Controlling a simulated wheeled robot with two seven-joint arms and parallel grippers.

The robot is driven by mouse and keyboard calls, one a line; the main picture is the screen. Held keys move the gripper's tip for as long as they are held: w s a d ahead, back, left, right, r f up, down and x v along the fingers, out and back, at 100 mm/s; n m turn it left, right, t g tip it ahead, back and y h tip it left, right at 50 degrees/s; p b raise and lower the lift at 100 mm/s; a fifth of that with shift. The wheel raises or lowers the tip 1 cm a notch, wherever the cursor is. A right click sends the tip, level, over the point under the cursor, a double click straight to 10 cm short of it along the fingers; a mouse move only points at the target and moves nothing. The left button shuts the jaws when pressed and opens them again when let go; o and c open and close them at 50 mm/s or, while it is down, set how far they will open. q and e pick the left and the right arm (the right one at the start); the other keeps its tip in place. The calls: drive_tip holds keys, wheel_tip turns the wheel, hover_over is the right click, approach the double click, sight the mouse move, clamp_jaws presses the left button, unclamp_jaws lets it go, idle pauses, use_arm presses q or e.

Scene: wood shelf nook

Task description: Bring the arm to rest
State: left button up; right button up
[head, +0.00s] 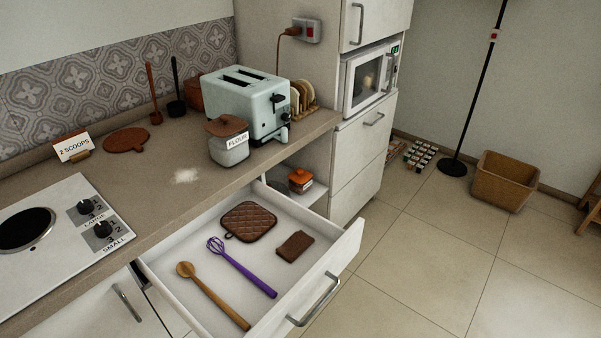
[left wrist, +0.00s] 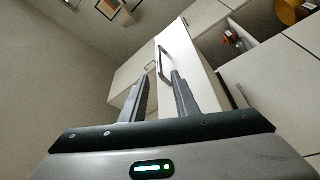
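My left gripper (left wrist: 161,78) shows in the left wrist view with its two fingers apart and nothing held between them. A drawer handle (left wrist: 164,64) appears just beyond the fingertips in that view; I cannot tell the exact gap. Neither gripper shows in the head view, and my right gripper is in no view. In the head view the drawer (head: 347,250) stands pulled out, with its metal handle (head: 314,300) on the front. Inside lie a wooden spoon (head: 213,296), a purple whisk (head: 241,267), a brown quilted pot holder (head: 249,221) and a brown block (head: 295,246).
The counter holds a stove (head: 62,236), a toaster (head: 247,103), a flour jar (head: 229,142), a round board (head: 126,140) and a "2 scoops" sign (head: 74,147). A white powder patch (head: 186,176) lies there. A basket (head: 503,181) stands on the floor at right; the nearer tiles are clear.

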use_arm(q)
wheel_tip(320, 180, down, 14)
drive_tip(key=w+a+m+g, duration=0.2)
drive_tip(key=m+g, duration=0.2)
drive_tip(key=s+a+f+m+g+y, duration=0.1)
drive_tip(key=a+f, duration=0.3)
drive_tip(key=f, duration=0.5)
drive_tip(key=s+a+f+m+g+y, duration=0.2)
drive_tip(key=a+f+m+g, duration=0.1)
drive_tip(key=f, duration=0.7)
drive_tip(key=s+a+f+m+g+y, duration=0.1)
drive_tip(key=s+a+f+m+g, duration=0.1)
drive_tip(key=f, duration=0.7)
drive_tip(key=a+g, duration=0.1)
drive_tip(key=a, duration=0.1)
drive_tip(key=shift+a+f+y, duration=0.3)
drive_tip(key=shift+a, duration=0.1)
